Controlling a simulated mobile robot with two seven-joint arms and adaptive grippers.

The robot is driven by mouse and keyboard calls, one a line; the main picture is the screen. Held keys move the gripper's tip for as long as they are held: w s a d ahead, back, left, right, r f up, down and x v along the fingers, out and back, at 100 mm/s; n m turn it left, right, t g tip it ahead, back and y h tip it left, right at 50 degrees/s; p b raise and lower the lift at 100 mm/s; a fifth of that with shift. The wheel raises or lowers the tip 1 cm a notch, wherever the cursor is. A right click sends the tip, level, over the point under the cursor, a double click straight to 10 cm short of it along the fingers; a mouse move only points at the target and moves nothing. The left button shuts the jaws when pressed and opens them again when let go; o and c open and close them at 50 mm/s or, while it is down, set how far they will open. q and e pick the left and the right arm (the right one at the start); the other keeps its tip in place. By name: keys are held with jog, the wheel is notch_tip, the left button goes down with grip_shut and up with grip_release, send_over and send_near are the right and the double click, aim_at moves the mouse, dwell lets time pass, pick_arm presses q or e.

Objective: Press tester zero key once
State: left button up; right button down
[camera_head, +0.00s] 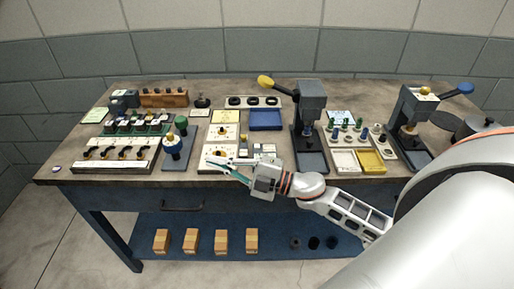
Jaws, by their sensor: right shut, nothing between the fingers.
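My right gripper (211,162) is shut and empty. Its arm comes in from the right, and its fingertips are over a white panel (210,149) near the front of the bench. A similar white panel with small dark and orange marks (222,132) lies just behind it. I cannot tell which device is the tester, and no zero key can be made out at this size. The gripper hides part of the front panel, and I cannot tell whether the fingertips touch it. My left gripper is not in view.
The bench top (60,166) is crowded. A blue stand (174,158) is left of the gripper; a dark press with a yellow-ended lever (310,112) is right of it. A blue tray (266,120) lies behind. Cardboard boxes (190,240) sit on the lower shelf.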

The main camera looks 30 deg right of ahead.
notch_tip(320, 180, up, 3)
jog(key=a+n+g+y, duration=0.1)
jog(key=n+g+y, duration=0.1)
jog(key=n+g, duration=0.3)
notch_tip(320, 180, up, 3)
jog(key=n+g+h+b, duration=0.2)
jog(key=n+h+b, duration=0.1)
jog(key=n+h, duration=0.55)
send_over(259, 146)
jog(key=m+h, duration=0.2)
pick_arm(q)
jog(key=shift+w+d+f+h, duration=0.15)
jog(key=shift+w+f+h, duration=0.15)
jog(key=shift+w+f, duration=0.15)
pick_arm(e)
jog(key=shift+d+r, duration=0.1)
jog(key=shift+r, duration=0.1)
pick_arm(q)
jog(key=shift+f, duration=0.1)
pick_arm(e)
jog(key=shift+y, duration=0.25)
notch_tip(259, 146, down, 8)
jog(key=b, duration=0.4)
jog(key=shift+b, duration=0.35)
jog(key=shift+f, duration=0.25)
jog(key=shift+f+b, duration=0.15)
jog(key=shift+b, duration=0.15)
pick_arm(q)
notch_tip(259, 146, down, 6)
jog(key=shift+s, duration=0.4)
